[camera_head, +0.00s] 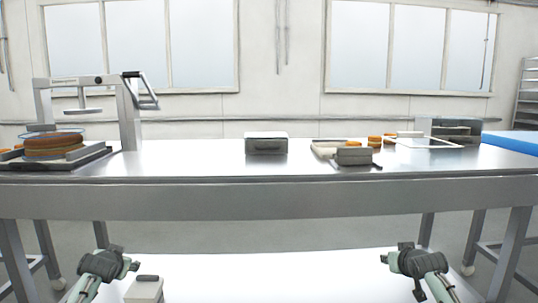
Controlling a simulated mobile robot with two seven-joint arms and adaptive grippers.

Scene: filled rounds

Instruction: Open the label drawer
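A small grey metal box (266,145) with a dark strip along its upper front stands in the middle of the steel table. It looks like the label drawer unit, and its front appears closed, though it is too small to be certain. My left gripper (134,266) is low at the left, in front of the table and below its top. My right gripper (384,259) is low at the right, also in front of the table. Both are well apart from the box and appear empty. Their finger openings are too small to read.
A press frame (128,115) with a round orange-brown item (54,145) stands at left. The table's front edge (270,200) lies between my grippers and the tabletop.

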